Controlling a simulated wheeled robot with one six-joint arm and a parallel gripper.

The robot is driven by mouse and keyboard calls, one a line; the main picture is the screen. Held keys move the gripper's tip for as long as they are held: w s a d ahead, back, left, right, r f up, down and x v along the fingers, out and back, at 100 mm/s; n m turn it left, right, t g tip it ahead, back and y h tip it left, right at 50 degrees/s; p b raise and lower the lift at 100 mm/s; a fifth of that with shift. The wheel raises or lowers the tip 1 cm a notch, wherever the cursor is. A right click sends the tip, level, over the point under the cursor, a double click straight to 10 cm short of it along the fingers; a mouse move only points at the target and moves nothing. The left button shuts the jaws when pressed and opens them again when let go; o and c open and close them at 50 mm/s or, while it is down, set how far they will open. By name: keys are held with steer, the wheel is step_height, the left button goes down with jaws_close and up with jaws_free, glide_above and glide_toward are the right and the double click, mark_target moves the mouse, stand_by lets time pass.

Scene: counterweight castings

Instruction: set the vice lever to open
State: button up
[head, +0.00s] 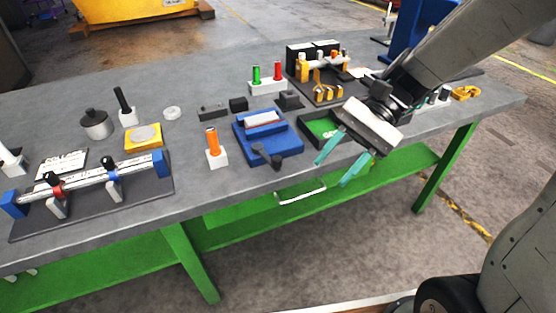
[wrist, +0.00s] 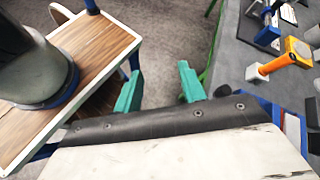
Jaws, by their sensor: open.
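The blue vice (head: 267,137) sits near the front edge of the grey workbench, with a grey cylindrical piece (head: 262,119) across its top. Its dark lever (head: 268,156) lies at the front side of the vice, low and toward the bench edge. My gripper (head: 332,172) is open and empty, with teal fingers, to the right of the vice and apart from it, out over the bench's front edge. In the wrist view the open fingers (wrist: 158,82) hang over floor.
An orange-handled tool in a white block (head: 214,148) stands just left of the vice. A green-lined tray (head: 322,127) lies to its right, beside my gripper. A clamp rail fixture (head: 95,190) is at the left. Red and green buttons (head: 267,84) stand behind the vice.

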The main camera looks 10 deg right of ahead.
mark_target(276, 158)
steer(key=w+a+f+m+t+y, duration=0.2)
steer(key=w+f+m+y, duration=0.65)
steer(key=w, duration=0.25)
steer(key=shift+h, duration=0.35)
steer(key=x, duration=0.8)
steer(key=shift+w+r, duration=0.15)
steer(key=shift+r, duration=0.15)
steer(key=shift+c, duration=0.3)
jaws_close()
